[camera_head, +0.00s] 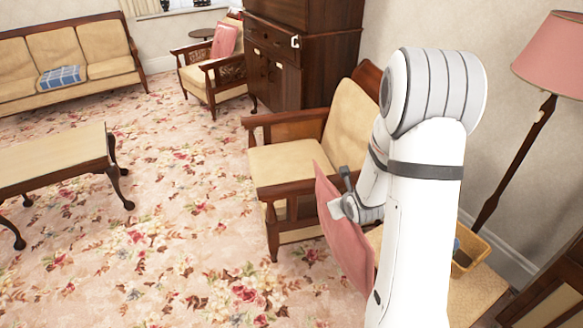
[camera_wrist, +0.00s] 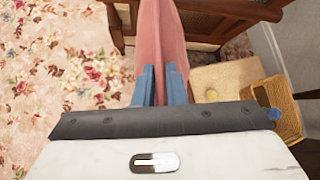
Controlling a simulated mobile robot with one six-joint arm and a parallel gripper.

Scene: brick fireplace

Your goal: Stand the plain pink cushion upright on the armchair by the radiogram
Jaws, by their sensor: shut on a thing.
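A plain pink cushion (camera_head: 345,240) hangs on edge from my gripper (camera_head: 346,203), beside the front right of the near armchair (camera_head: 285,162). In the wrist view the cushion (camera_wrist: 162,45) is edge-on between the two blue fingers of my gripper (camera_wrist: 160,85), which are shut on it. The near armchair has a dark wood frame and a bare cream seat; my arm hides part of its right side. A dark wood cabinet (camera_head: 280,75) stands behind it; I cannot tell whether it is the radiogram. A farther armchair (camera_head: 205,75) holds another pink cushion (camera_head: 225,40).
A tan-topped piece (camera_head: 475,292) with a wicker basket (camera_head: 470,255) is close on the right. A pink-shaded floor lamp (camera_head: 550,55) stands behind it. A low table (camera_head: 55,155) and a sofa (camera_head: 65,58) are on the left. Floral carpet (camera_head: 180,220) lies clear between.

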